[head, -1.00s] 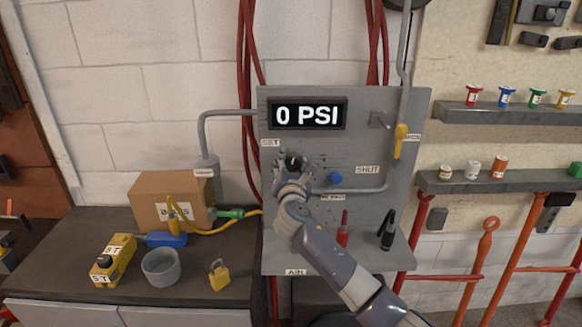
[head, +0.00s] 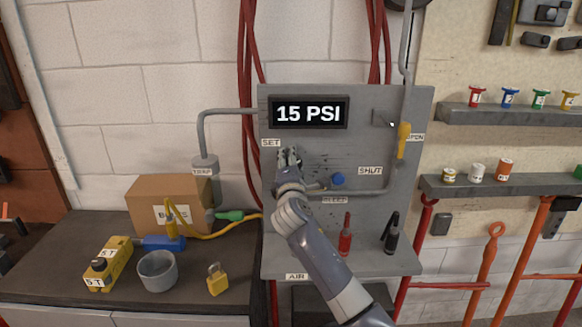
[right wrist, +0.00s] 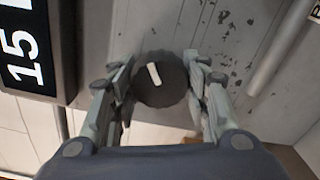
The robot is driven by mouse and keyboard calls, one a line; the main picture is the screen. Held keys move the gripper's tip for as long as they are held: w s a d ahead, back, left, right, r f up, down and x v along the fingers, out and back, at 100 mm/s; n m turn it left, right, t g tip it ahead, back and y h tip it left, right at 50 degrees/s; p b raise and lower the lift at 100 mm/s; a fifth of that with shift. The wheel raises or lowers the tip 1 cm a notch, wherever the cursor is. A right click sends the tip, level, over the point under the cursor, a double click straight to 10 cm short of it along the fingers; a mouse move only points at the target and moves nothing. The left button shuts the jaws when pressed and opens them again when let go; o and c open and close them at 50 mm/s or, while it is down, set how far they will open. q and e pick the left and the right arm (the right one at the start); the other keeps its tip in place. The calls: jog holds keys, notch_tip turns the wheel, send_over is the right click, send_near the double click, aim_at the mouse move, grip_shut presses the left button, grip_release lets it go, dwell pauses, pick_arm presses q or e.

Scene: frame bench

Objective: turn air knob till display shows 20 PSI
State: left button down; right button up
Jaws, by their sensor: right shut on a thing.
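The display (head: 308,113) on the grey panel reads 15 PSI, and part of it shows sideways in the right wrist view (right wrist: 24,50). The black air knob (right wrist: 160,78) with a white pointer line sits between the fingers of my right gripper (right wrist: 161,88). The fingers are shut on the knob from both sides. In the head view my right gripper (head: 289,158) is at the panel just below the display, by the SET label (head: 270,143), and hides the knob. My left gripper is not in view.
A blue knob (head: 337,180) and a yellow lever handle (head: 403,140) are on the panel (head: 360,230) to the right of my gripper. A red bottle (head: 345,236) and a black tool (head: 391,234) stand on its lower ledge. The bench at left holds a cardboard box (head: 150,205).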

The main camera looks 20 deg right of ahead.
jog(key=shift+m, duration=0.3)
jog(key=o, duration=1.1)
jog(key=shift+c, duration=0.2)
jog(key=shift+s, duration=0.15)
jog(key=v, duration=1.1)
jog(key=shift+s+a, duration=0.2)
jog(key=shift+s, duration=0.15)
